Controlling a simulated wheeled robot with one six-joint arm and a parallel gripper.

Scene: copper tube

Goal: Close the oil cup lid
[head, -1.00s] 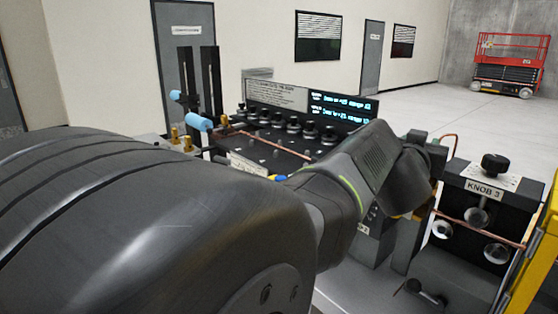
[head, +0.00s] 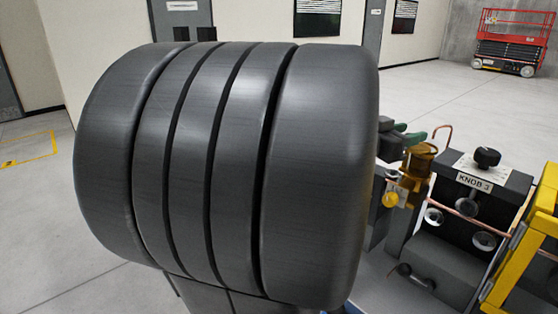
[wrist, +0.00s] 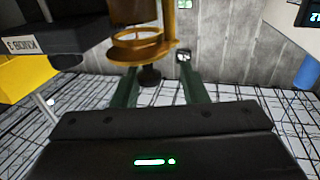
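The oil cup (head: 418,168) is a brass-yellow and amber cup on the machine in the head view, just right of my arm link. In the wrist view, which shows the scene upside down, the oil cup (wrist: 140,48) is near the top, with a yellow ring-shaped rim. I cannot clearly tell the lid from the rest of the cup. My gripper (head: 410,134) has green fingers beside the top of the cup in the head view. In the wrist view my gripper (wrist: 160,78) is open, its fingers apart and pointing toward the cup; nothing is visibly held.
The KNOB 3 block (head: 482,190) stands right of the cup, with a copper tube (head: 470,208) across it. A yellow frame (head: 518,250) is at the right edge. A yellow knob (head: 390,199) is below the cup. My arm link hides much of the machine.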

